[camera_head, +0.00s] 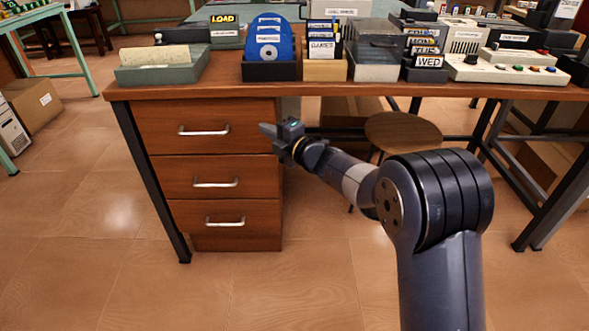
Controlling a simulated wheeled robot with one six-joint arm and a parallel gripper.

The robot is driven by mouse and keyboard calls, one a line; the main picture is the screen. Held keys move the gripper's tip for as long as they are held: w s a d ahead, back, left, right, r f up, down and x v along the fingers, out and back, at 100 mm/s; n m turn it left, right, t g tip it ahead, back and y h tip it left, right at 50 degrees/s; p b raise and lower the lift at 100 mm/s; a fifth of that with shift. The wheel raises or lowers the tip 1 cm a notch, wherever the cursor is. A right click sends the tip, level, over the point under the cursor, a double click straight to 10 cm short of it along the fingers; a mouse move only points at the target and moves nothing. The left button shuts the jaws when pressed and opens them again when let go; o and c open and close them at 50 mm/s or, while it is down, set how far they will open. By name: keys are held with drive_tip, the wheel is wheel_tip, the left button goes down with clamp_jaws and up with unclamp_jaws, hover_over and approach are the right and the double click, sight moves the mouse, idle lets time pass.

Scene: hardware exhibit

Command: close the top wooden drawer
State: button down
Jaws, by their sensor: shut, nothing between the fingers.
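The wooden drawer unit (280,222) stands under the left end of the desk, with three drawers one above another. The top wooden drawer (230,112) has a silver bar handle (204,131); I cannot tell from this view whether its front stands out a little or sits flush. My gripper (266,128) is shut and empty. Its tips point left and overlap the right edge of the top drawer front in the picture, right of the handle. I cannot tell whether they touch the drawer.
The middle drawer (215,165) and bottom drawer (225,208) look in line with each other. The desk top (215,89) holds trays, disks and boxes. A round stool (403,131) stands behind my arm, under the desk. The floor in front of the drawers is clear.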

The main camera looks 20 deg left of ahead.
drive_tip(key=p+v, duration=0.2)
drive_tip(key=v, duration=0.8)
drive_tip(key=shift+s, duration=0.1)
